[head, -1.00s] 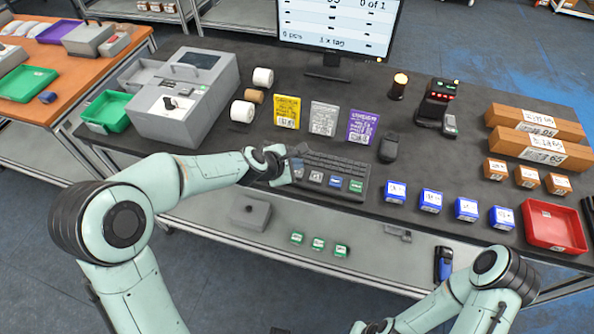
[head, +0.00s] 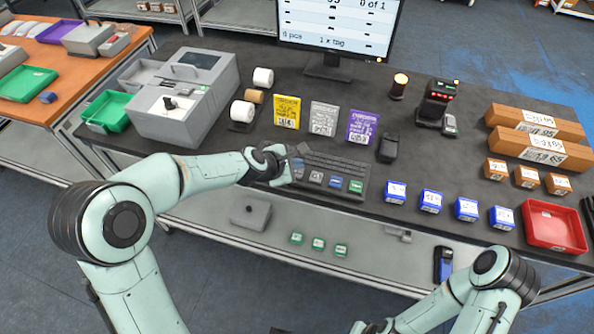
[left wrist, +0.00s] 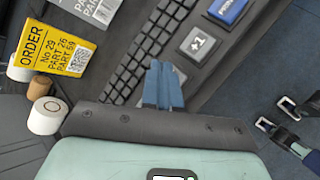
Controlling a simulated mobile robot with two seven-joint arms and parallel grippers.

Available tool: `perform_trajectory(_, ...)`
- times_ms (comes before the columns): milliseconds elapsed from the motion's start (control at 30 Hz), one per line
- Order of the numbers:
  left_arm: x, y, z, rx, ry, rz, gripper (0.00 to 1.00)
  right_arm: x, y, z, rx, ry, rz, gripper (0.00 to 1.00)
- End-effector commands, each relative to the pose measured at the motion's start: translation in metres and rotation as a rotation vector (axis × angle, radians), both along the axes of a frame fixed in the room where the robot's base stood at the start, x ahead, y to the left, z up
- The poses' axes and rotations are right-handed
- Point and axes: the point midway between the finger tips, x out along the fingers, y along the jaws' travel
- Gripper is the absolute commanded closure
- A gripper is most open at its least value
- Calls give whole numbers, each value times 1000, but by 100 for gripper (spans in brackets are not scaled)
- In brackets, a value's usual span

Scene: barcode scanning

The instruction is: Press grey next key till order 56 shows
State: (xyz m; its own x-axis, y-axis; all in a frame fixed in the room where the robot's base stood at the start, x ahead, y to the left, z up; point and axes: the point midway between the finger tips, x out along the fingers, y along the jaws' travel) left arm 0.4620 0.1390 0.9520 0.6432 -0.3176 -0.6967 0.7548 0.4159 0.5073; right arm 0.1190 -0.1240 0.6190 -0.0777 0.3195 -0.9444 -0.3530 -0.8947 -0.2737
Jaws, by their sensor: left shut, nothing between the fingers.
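The dark keyboard (head: 335,170) lies on the table with a row of larger keys along its front. In the left wrist view a grey "+1" key (left wrist: 198,43) and a blue key (left wrist: 228,9) show. My left gripper (left wrist: 163,88) is shut and empty, its blue fingertips over the keyboard's left end; a grey patch beside them is mostly hidden. I cannot tell whether they touch a key. The monitor (head: 340,22) shows "0 of 1", "6 pcs" and "1 x tag"; its order number is cut off. My right gripper (left wrist: 277,114) appears open, away from the table.
Yellow, grey and purple order cards (head: 287,112) stand behind the keyboard. A scanner (head: 389,147) is right of it, and blue boxes (head: 431,201) lie further right. A grey printer (head: 185,100) stands at the left.

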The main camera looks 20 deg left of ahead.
Motion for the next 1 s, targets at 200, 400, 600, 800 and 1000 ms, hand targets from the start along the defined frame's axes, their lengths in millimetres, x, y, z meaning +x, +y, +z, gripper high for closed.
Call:
perform_trajectory(200,0,0,0,0,0,0,100,0,0,0,0,0,0,57)
perform_trajectory(400,0,0,-1,0,0,0,100,-1,0,-1,0,1,0,57)
perform_trajectory(600,-1,0,-9,-1,1,0,100,-4,0,-8,0,6,0,57)
perform_trajectory(800,0,0,-9,-1,0,1,100,-5,0,-8,0,6,0,57)
perform_trajectory(1000,0,0,-9,0,0,0,100,-5,0,-8,0,6,0,57)
